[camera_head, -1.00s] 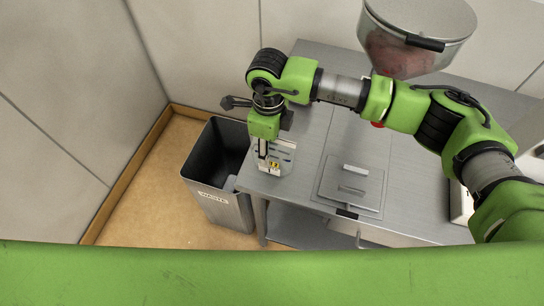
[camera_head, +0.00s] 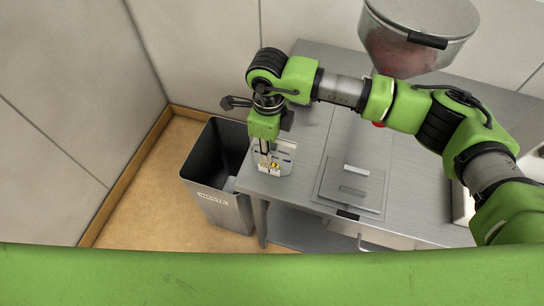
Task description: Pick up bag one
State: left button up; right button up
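A small clear, silvery bag (camera_head: 285,160) with a white and yellow label stands at the left front corner of the steel table. My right gripper (camera_head: 267,166) comes in from the right and points down at the bag. Its fingers overlap the bag's left part and label in this view. The fingers look close together, but whether they are shut on the bag is too small to tell. The arm and fingers hide part of the bag. My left gripper is not in view.
A dark grey waste bin (camera_head: 222,208) stands on the floor just left of the steel table (camera_head: 310,150). A square lidded hatch (camera_head: 352,188) is right of the bag. A steel hopper (camera_head: 415,40) stands behind. The floor left of the bin is clear.

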jog(key=shift+c, duration=0.7)
notch_tip(320, 180, up, 4)
jog(key=shift+f+b, duration=0.15)
jog(key=shift+b, duration=0.15)
jog(key=s+r+b, duration=0.6)
jog(key=s+r, duration=0.4)
jog(key=s, duration=0.4)
jog(key=shift+a+b, duration=0.2)
jog(key=shift+b, duration=0.1)
